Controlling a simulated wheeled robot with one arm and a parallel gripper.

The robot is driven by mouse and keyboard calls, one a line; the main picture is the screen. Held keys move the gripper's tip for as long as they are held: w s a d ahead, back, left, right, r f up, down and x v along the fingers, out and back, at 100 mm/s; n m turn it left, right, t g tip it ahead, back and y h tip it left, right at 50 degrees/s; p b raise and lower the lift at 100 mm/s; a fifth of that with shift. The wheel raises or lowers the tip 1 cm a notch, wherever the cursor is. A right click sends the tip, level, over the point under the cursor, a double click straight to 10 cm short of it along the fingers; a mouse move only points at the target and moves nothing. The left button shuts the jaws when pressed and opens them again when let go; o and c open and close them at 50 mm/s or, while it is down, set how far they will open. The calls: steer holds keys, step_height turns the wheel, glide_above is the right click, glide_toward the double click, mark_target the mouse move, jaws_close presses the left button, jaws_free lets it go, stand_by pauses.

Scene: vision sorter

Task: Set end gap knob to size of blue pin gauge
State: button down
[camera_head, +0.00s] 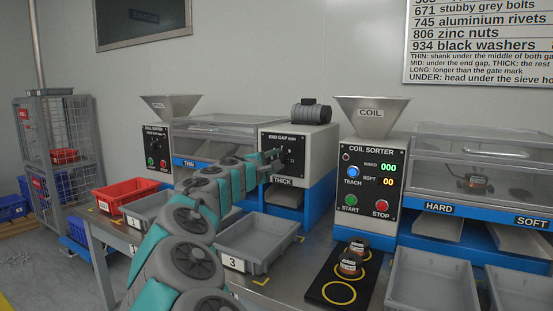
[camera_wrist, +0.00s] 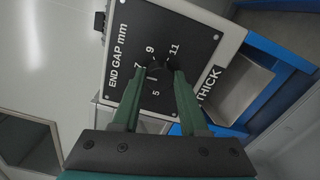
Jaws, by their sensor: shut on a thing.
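The END GAP mm panel (camera_wrist: 152,58) is a black plate with the marks 5, 7, 9 and 11, and it looks tilted in the wrist view. The end gap knob (camera_wrist: 156,65) is a small dark knob in the panel's middle, mostly hidden by the fingers. My gripper (camera_wrist: 158,72) is shut on the knob. In the head view my gripper (camera_head: 272,156) reaches the panel front (camera_head: 288,150) from the left. The knob's pointer is too hidden to read. I cannot make out a blue pin gauge in either view.
A THICK chute (camera_head: 284,191) is under the panel. Grey bin 3 (camera_head: 262,245) stands below it, and a red bin (camera_head: 125,194) is at left. The COIL SORTER (camera_head: 370,185) and a black mat with two small parts (camera_head: 340,284) are at right.

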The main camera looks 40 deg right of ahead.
steer(key=n, duration=0.8)
steer(key=shift+n, duration=0.7)
steer(key=shift+c, duration=2.2)
jaws_free()
steer(key=shift+a, duration=0.1)
steer(key=v, duration=0.7)
steer(key=shift+a+b, duration=0.35)
steer(key=shift+s, duration=0.1)
